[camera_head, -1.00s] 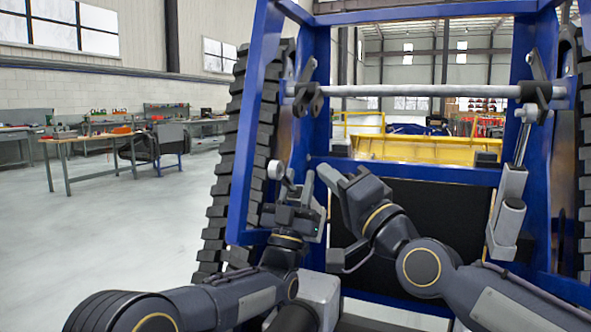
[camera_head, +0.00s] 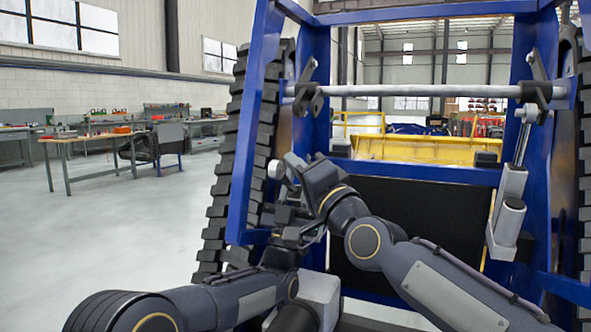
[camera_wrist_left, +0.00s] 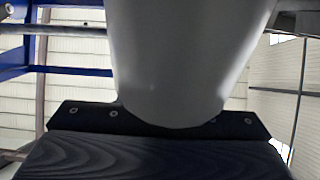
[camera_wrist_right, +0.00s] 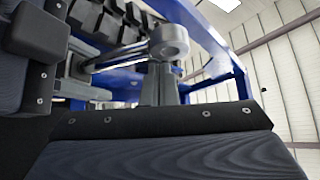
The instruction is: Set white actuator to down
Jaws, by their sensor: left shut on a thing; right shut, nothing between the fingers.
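A pale grey-white actuator stands at the left side of the blue frame; its round end (camera_head: 276,169) shows in the head view just left of my right gripper. My left gripper (camera_head: 284,212) is shut on its body, which fills the middle of the left wrist view (camera_wrist_left: 180,60). My right gripper (camera_head: 297,168) is shut and empty, close beside the round end; I cannot tell whether they touch. In the right wrist view the round eye (camera_wrist_right: 168,41) tops the actuator. A second, similar actuator (camera_head: 511,190) stands tilted at the right side.
The blue frame (camera_head: 313,110) rises on both sides with a grey crossbar (camera_head: 420,91) between. Black tracks (camera_head: 238,130) flank it. A yellow structure (camera_head: 430,150) lies behind. Workbenches (camera_head: 95,138) stand far left; the floor (camera_head: 100,220) there is clear.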

